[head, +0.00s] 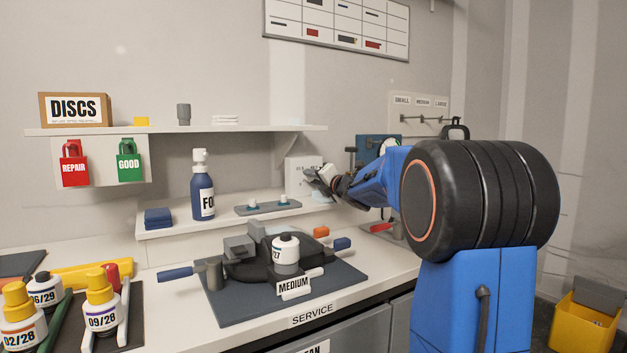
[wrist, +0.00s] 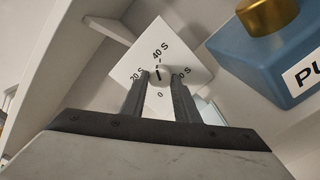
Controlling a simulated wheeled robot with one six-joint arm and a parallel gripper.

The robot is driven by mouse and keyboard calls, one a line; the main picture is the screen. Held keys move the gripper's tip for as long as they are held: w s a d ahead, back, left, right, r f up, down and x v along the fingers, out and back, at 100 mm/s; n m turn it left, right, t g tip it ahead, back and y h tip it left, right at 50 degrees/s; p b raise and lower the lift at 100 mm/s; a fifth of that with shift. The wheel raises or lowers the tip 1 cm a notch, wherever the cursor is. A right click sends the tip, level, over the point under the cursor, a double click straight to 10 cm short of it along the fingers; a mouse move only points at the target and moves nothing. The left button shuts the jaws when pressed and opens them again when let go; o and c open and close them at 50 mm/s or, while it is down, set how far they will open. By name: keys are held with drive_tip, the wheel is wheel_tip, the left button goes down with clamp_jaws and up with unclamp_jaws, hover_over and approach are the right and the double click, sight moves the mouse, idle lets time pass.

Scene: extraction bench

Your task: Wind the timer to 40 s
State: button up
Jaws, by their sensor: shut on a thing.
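The timer (head: 299,172) is a white square box at the back of the ledge under the shelf. In the wrist view its white face (wrist: 150,42) carries a label at the left that looks like 20 S, 40 S at the top, a partly covered label at the right and 0 at the bottom. My gripper (head: 318,180) is at the timer's front. In the wrist view its two dark fingers (wrist: 160,80) are shut on the small knob (wrist: 160,74) at the dial's centre. The knob's black mark points up, about toward 40 S. The fingers hide part of the knob's sides.
A blue block with a brass top (wrist: 285,60) stands close at the right in the wrist view. A dark machine (head: 245,268) with a bottle (head: 286,258) stands on the front mat.

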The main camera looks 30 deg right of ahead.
drive_tip(key=o, duration=1)
drive_tip(key=s, duration=1.7)
drive_tip(key=shift+s+d, duration=0.2)
drive_tip(key=shift+d, duration=0.15)
